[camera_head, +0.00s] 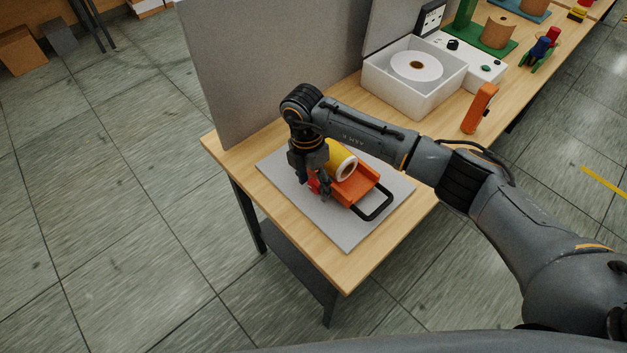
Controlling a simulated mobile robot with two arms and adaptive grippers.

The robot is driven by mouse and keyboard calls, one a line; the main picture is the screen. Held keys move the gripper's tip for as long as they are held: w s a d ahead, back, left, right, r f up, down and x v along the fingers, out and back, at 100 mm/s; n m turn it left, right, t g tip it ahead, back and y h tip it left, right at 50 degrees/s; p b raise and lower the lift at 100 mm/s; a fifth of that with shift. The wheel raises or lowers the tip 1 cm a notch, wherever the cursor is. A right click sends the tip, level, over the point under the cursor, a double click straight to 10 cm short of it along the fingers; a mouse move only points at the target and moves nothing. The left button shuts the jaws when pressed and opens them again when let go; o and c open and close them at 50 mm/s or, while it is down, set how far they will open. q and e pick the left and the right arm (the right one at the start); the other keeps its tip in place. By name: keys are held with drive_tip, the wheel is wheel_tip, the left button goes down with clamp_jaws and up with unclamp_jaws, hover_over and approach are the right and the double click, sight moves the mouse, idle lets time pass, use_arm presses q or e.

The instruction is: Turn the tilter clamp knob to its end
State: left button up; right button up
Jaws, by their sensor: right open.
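The orange tilter (362,183) sits on a grey plate (345,234) at the near left end of the table. It holds a yellow roll (338,158) with a white end, and a black loop handle (376,208) sticks out toward the front right. The red clamp knob (313,183) is at its left side, mostly hidden by my right gripper (320,192). My right gripper points down over the knob with its fingers open around or beside it; I cannot tell whether they touch it. My left gripper is not in view.
A grey upright panel (265,75) stands behind the tilter. A white box with a disc (405,88) and an orange upright object (480,108) stand farther right on the wooden table (350,268). Green stands and coloured parts are at the far end. Tiled floor surrounds the table.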

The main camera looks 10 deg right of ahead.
drive_tip(key=c, duration=1.2)
drive_tip(key=shift+s+d+t+y, duration=0.1)
drive_tip(key=shift+s+t+y, duration=0.05)
drive_tip(key=shift+t+y, duration=0.5)
drive_tip(key=shift+f+t+y+b, duration=0.2)
drive_tip(key=shift+t+y+b, duration=0.15)
drive_tip(key=shift+t+b, duration=0.25)
drive_tip(key=t+y+b, duration=0.1)
drive_tip(key=b, duration=0.1)
drive_tip(key=t+b, duration=0.1)
drive_tip(key=b, duration=0.1)
drive_tip(key=shift+s+d+f+t+y, duration=0.15)
drive_tip(key=shift+s+t+y, duration=0.1)
drive_tip(key=shift+y, duration=0.15)
drive_tip(key=shift+r+t+b, duration=0.25)
drive_tip(key=shift+t+b, duration=0.15)
drive_tip(key=shift+b, duration=0.45)
